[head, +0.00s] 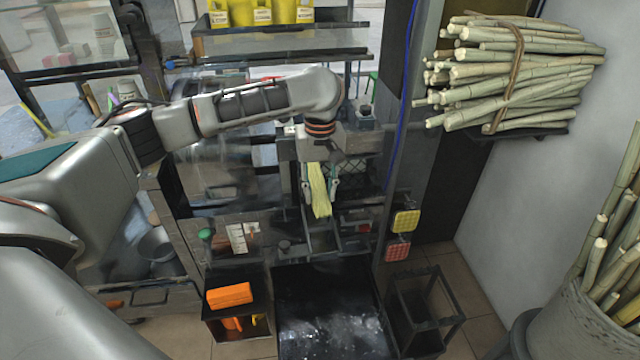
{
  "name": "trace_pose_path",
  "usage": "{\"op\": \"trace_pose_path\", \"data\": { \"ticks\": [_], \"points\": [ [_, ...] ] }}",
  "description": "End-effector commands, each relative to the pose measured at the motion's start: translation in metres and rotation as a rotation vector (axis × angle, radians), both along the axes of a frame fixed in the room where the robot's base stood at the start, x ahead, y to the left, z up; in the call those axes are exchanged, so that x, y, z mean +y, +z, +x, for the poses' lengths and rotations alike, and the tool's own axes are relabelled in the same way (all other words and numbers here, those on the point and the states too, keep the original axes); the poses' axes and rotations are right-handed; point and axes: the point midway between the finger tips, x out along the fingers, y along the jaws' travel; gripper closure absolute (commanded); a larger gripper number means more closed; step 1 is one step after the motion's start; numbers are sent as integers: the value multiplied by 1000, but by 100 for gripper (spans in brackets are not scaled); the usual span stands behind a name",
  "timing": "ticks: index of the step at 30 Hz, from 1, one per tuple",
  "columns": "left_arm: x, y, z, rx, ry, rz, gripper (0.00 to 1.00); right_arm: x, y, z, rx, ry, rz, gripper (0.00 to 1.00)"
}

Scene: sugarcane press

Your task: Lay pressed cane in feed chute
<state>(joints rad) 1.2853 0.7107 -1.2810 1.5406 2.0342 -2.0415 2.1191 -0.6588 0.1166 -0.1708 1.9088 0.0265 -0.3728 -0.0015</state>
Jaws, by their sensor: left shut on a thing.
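My left gripper (321,188) is in the middle of the head view, pointing down in front of the press. It is shut on a flattened yellow-green piece of pressed cane (319,193), which hangs down between the fingers. The cane's lower end is over the dark metal feed chute (340,238) on the press (240,240). I cannot tell whether the cane touches the chute. My right gripper is not in view.
A tied bundle of cane (540,75) lies on a wall shelf at the upper right. More canes stand in a bin (570,325) at the lower right. A black tray (330,315) sits below the press. An orange block (230,294) lies left of it, and an empty dark frame (428,305) stands right.

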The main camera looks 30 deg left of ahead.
Motion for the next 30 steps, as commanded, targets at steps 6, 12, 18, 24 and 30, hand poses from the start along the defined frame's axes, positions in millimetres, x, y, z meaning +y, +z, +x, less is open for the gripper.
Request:
{"op": "trace_pose_path", "data": {
  "ticks": [6, 12, 18, 24, 30],
  "points": [
    [0, -13, 0, 2, 1, -1, 95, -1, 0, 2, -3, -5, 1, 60],
    [0, -32, 0, 2, 1, 0, 95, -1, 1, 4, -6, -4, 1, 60],
    [0, -49, 0, 0, 1, 0, 95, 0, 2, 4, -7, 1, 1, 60],
    [0, -66, 0, 1, -1, -1, 95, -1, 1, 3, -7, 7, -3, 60],
    [0, -76, 0, -1, 0, 0, 95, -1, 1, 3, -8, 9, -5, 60]
  ]
}}
